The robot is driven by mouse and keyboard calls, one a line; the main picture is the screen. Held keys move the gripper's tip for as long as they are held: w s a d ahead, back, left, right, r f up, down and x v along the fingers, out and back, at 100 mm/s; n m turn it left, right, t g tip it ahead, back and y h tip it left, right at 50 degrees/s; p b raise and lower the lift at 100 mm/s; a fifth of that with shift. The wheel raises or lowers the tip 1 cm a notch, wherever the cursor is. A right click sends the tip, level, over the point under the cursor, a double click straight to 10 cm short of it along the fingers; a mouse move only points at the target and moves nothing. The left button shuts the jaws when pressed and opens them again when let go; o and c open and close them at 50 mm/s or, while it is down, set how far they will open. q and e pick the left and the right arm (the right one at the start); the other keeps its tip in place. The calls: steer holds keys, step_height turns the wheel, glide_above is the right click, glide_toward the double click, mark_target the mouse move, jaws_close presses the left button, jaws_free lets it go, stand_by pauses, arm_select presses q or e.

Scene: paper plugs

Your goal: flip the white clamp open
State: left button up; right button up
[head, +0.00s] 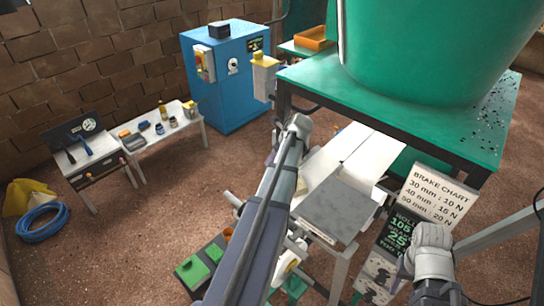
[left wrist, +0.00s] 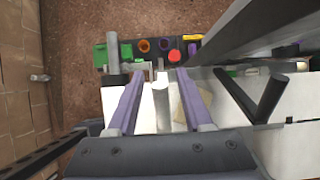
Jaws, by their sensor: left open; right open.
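In the left wrist view, my left gripper (left wrist: 160,74) is open, its two purple-grey fingers spread apart. A narrow upright white piece (left wrist: 162,108), which looks like the white clamp's lever, stands between the fingers with a gap on both sides. Whether a finger touches it I cannot tell. In the head view my left arm runs up the middle and hides the gripper and the clamp. My right arm shows at the lower right of the head view, but its gripper fingers do not show.
A dark strip with a red button (left wrist: 175,56) and coloured rings lies beyond the fingers. A dark grey bar (left wrist: 245,35) crosses at right. In the head view, a grey plate (head: 338,208), a brake chart sign (head: 437,195) and a green table (head: 330,88) are close to my arms.

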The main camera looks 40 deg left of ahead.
arm_select(q)
steer(key=p+v, duration=0.4)
steer(key=v, duration=0.1)
steer(key=shift+d+r, duration=0.1)
steer(key=shift+r, duration=0.15)
steer(key=shift+f, duration=0.1)
arm_select(e)
step_height(320, 180, up, 5)
steer(key=shift+f, duration=0.15)
arm_select(q)
steer(key=shift+d+f, duration=0.1)
steer(key=shift+d, duration=0.1)
steer(key=s+d+f+n+h+b, duration=0.1)
steer(key=s+d+f+n+b, duration=0.3)
steer(key=d, duration=0.9)
steer(key=s+d+f+n+h+b, duration=0.2)
steer(key=s+d+f+n+b, duration=0.3)
steer(key=d, duration=0.9)
steer(key=s+d+f+n+h+b, duration=0.1)
steer(key=s+d+f+n+b, duration=0.4)
steer(key=d, duration=0.8)
step_height(320, 180, down, 2)
steer(key=s+n, duration=0.1)
steer(key=s, duration=0.2)
steer(key=shift+d+f+g+h, duration=0.2)
steer(key=shift+f+g+h, duration=0.05)
steer(key=shift+g+h, duration=0.05)
arm_select(e)
step_height(320, 180, down, 14)
